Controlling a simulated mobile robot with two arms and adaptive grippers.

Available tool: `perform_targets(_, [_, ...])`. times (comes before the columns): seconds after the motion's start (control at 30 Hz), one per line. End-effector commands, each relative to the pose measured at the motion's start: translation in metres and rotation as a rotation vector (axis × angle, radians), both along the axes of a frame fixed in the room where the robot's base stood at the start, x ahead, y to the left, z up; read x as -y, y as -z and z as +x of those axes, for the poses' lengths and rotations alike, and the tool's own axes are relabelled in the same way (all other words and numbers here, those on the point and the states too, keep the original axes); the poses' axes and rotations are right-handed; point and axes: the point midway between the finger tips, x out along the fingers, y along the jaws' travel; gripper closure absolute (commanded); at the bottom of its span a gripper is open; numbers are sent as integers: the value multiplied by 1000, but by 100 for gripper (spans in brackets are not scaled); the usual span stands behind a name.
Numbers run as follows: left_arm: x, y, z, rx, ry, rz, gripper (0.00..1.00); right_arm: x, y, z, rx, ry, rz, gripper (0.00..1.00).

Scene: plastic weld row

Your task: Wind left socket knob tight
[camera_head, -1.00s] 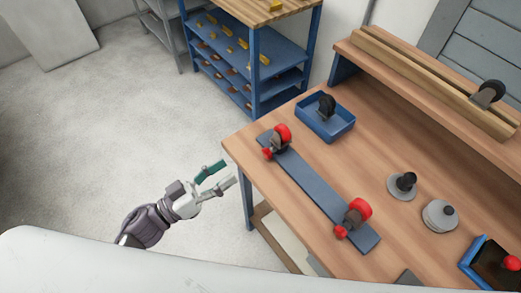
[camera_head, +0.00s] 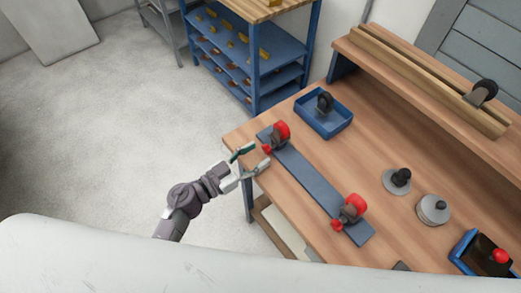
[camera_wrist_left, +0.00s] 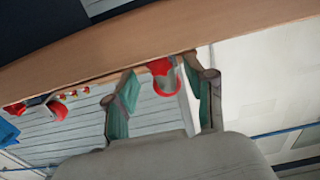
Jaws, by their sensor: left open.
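The left socket (camera_head: 276,140) is a dark fitting at the far end of a blue-grey board, with a larger red wheel (camera_head: 283,130) on top and a small red knob (camera_head: 267,149) on its near-left side. My left gripper (camera_head: 254,158) is open at the table's left edge, its fingertips just short of the small knob. In the left wrist view, a red knob (camera_wrist_left: 160,67) and a red ring show between and beyond the spread fingers (camera_wrist_left: 165,92); contact cannot be seen. My right gripper is out of view.
A second red-knobbed socket (camera_head: 349,209) stands at the board's near end. A blue tray (camera_head: 341,127) with a dark wheel lies behind the left socket. Grey discs (camera_head: 433,212) and another blue tray (camera_head: 462,244) are at right. Floor left of the table is clear.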

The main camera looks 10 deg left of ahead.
Motion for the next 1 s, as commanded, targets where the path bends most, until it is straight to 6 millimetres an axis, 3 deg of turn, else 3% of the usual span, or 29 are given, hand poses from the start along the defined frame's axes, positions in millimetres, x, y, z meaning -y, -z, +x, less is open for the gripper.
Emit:
perform_targets(0.2, [13,0,13,0,-1,0,45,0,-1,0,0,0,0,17])
perform_targets(0.5, [14,0,14,0,-1,0,45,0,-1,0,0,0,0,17])
perform_targets(0.83, [14,0,14,0,0,0,100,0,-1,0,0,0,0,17])
perform_targets(1.0, [14,0,14,4,0,5,100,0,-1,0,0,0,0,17])
